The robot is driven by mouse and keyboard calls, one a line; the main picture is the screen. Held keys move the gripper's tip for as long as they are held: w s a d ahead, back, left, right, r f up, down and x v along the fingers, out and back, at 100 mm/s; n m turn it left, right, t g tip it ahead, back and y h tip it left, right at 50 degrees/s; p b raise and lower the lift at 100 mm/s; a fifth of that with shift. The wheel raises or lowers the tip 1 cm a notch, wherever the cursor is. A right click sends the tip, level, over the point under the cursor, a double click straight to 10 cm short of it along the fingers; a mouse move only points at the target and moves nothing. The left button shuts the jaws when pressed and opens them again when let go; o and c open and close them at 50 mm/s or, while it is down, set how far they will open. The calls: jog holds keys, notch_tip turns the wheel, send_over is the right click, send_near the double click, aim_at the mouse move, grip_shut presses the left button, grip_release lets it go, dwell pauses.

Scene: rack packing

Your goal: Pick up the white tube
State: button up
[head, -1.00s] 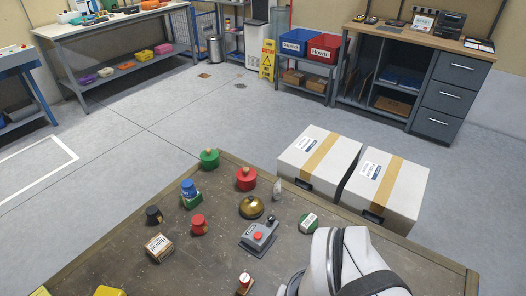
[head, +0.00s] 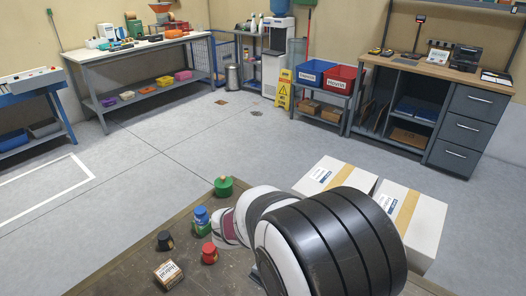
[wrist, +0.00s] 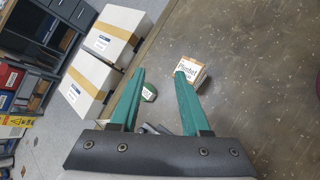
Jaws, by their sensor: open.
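I cannot make out the white tube in either current view. In the head view my arm covers the right part of the table, where a small white upright thing stood a second ago. My gripper (wrist: 160,73) shows in the wrist view with two green fingers spread apart and nothing between their tips. In the head view the gripper itself is hidden behind my arm.
A labelled box (wrist: 190,72) and a green-and-white round item (wrist: 149,92) are by the fingers. The table holds a green weight (head: 223,187), blue bottle (head: 202,217), black item (head: 165,241), red item (head: 209,254) and small box (head: 168,274). Two cartons (head: 408,226) stand beyond.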

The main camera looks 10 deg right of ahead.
jog(key=w+a+f+n+t, duration=0.4)
jog(key=w+a+f+n, duration=0.15)
jog(key=w+n, duration=0.2)
jog(key=w+a+f+n+t, duration=0.4)
jog(key=w+a+n, duration=0.2)
jog(key=w+n, duration=0.15)
jog(key=shift+m, duration=0.3)
jog(key=x, duration=0.5)
jog(key=r+x, duration=0.1)
jog(key=x, duration=0.4)
jog(key=d+x, duration=0.1)
jog(key=x, duration=0.4)
jog(key=shift+d+r, duration=0.1)
jog(key=shift+d, duration=0.15)
grip_shut()
